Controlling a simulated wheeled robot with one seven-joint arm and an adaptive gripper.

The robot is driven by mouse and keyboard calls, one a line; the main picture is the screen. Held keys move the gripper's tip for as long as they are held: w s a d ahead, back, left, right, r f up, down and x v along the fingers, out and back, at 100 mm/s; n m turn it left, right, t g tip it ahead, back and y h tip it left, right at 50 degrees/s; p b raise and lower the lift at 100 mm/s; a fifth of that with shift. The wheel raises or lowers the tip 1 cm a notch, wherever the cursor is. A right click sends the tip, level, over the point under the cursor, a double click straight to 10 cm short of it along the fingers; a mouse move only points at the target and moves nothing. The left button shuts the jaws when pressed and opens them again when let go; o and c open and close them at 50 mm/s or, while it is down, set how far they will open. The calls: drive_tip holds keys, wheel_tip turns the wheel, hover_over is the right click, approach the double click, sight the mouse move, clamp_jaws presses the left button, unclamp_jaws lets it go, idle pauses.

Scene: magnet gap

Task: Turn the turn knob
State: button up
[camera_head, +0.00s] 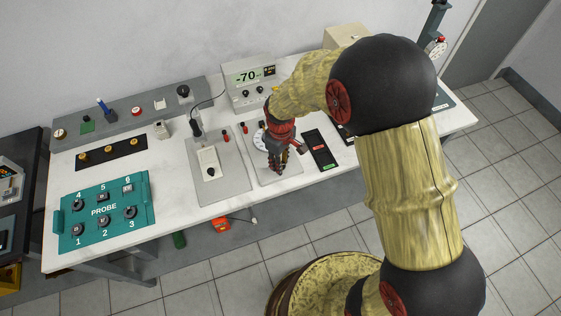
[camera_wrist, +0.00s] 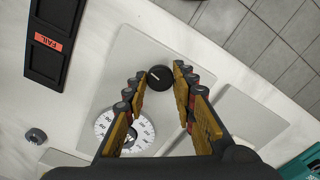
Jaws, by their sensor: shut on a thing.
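The turn knob (camera_wrist: 159,77) is a small round black knob with a pale pointer line, on a light grey plate (camera_wrist: 150,50). My gripper (camera_wrist: 159,86) is around it, with one finger on each side and the tips closed in on the knob. In the head view my gripper (camera_head: 276,165) points down over the plate and hides the knob. A round white dial (camera_wrist: 125,132) with a printed scale lies beside the knob, partly behind a finger; the same dial shows at the edge of my gripper in the head view (camera_head: 259,140).
A dark panel with a red FAIL label (camera_wrist: 48,42) is close by; it also shows in the head view (camera_head: 320,150). A grey plate with a white switch (camera_head: 208,162), a display reading -70 (camera_head: 247,76) and a teal PROBE box (camera_head: 103,212) stand on the white table.

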drive_tip(key=c, duration=0.5)
drive_tip(key=shift+c, duration=0.2)
drive_tip(key=shift+r+m+p, duration=0.1)
drive_tip(key=shift+m+p, duration=0.4)
drive_tip(key=shift+p, duration=0.05)
drive_tip(key=shift+m, duration=0.5)
drive_tip(key=o, duration=1.2)
drive_tip(key=shift+c, duration=0.2)
